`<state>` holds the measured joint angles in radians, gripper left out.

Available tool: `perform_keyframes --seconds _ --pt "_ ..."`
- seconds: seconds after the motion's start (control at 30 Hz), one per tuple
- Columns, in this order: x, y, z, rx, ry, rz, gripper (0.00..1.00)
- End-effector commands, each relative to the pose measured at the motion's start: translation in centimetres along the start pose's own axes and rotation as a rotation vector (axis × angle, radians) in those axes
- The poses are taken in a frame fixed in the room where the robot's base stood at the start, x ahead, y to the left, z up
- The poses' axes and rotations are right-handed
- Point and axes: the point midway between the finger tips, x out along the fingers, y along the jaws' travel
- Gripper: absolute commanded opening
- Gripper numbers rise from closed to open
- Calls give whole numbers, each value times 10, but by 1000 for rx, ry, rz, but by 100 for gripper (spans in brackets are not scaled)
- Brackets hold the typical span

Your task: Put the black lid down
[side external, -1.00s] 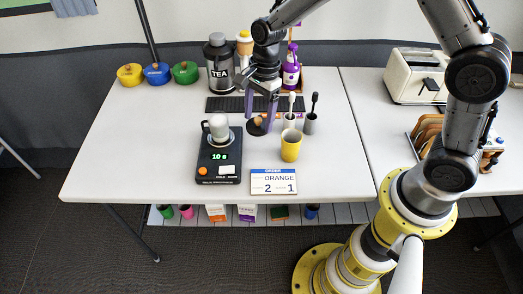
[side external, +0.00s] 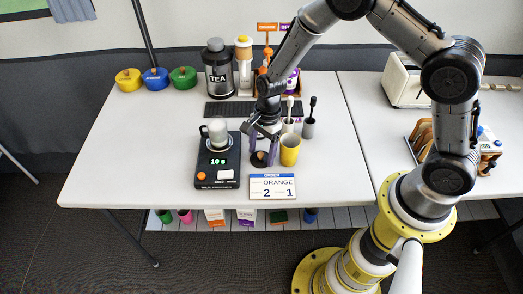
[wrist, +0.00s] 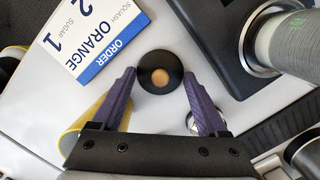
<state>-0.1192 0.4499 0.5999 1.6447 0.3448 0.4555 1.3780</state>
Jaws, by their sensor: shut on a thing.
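The black lid (side external: 258,161) is round with a small tan knob in its middle. My gripper (side external: 263,156) points down with its purple fingers on either side of the lid, shut on it. In the wrist view the lid (wrist: 150,82) sits between the fingertips (wrist: 160,74), its flat face and knob toward the camera. It is low over the white table or on it; I cannot tell whether it touches. It is right of the black scale and behind the order card.
The black scale (side external: 204,178) with a grey mug (side external: 218,131) stands to the left. The order card (side external: 272,187) is in front. A yellow cup (side external: 290,150) is close on the right, with grey holders (side external: 308,130) behind it. A black mat (side external: 228,109) lies behind. The front left table is clear.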

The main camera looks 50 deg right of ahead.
Motion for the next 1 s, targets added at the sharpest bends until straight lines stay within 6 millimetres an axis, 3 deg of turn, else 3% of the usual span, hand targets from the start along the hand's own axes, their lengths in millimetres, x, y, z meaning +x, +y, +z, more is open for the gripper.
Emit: perform_keyframes --seconds 0.3,0.33,0.43,0.77,1.0 --pt "3 0 0 0 0 0 24" --pt "2 0 0 0 -1 -1 82" --pt "2 0 0 0 0 -1 100" --pt "-2 0 0 0 0 -2 100" --pt "-41 -2 1 1 -1 -7 100"
